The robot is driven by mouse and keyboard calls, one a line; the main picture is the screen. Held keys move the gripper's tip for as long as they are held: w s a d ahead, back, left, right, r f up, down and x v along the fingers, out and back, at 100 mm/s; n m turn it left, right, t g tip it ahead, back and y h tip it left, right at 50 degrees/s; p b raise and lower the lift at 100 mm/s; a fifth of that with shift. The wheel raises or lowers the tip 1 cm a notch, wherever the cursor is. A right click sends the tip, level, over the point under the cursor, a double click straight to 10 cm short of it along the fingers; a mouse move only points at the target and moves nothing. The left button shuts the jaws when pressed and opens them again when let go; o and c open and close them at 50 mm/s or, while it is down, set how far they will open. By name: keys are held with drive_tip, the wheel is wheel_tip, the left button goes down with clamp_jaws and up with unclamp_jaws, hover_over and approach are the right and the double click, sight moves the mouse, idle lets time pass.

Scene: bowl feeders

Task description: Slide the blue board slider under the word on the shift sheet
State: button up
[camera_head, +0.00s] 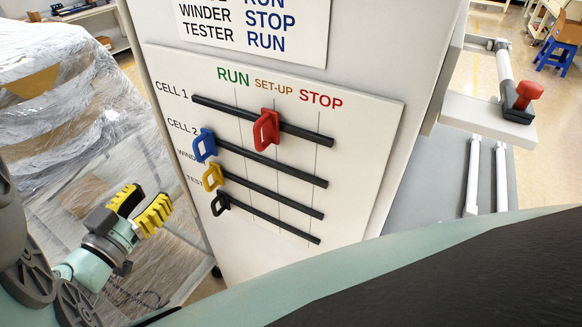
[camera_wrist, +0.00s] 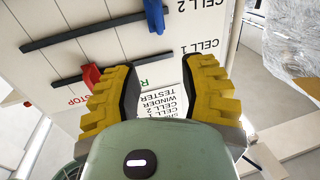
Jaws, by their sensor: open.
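The blue slider (camera_head: 204,145) sits at the left end of the CELL 2 rail (camera_head: 270,162) on the white board (camera_head: 365,115), left of the RUN line. It also shows at the top of the wrist view (camera_wrist: 155,18). The shift sheet (camera_head: 310,35) above reads WINDER STOP and TESTER RUN; the row above ends in RUN, its label cut off. My gripper (camera_head: 143,205) has yellow pads and is open and empty, left of the board and apart from the blue slider. In the wrist view its fingers (camera_wrist: 162,70) stand wide apart.
A red slider (camera_head: 266,129) stands near the SET-UP line on the CELL 1 rail. A yellow slider (camera_head: 213,177) and a black slider (camera_head: 220,203) sit at the left ends of the lower rails. A wrapped pallet (camera_head: 70,90) stands left; a red button (camera_head: 529,92) is right.

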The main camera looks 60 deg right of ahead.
sight(196, 147)
drive_tip(key=p+x, duration=0.3)
drive_tip(key=x, duration=1.1)
drive_tip(key=shift+s+d+r+p, duration=0.1)
drive_tip(key=shift+p, duration=0.3)
drive_tip(key=shift+x, duration=0.8)
clamp_jaws()
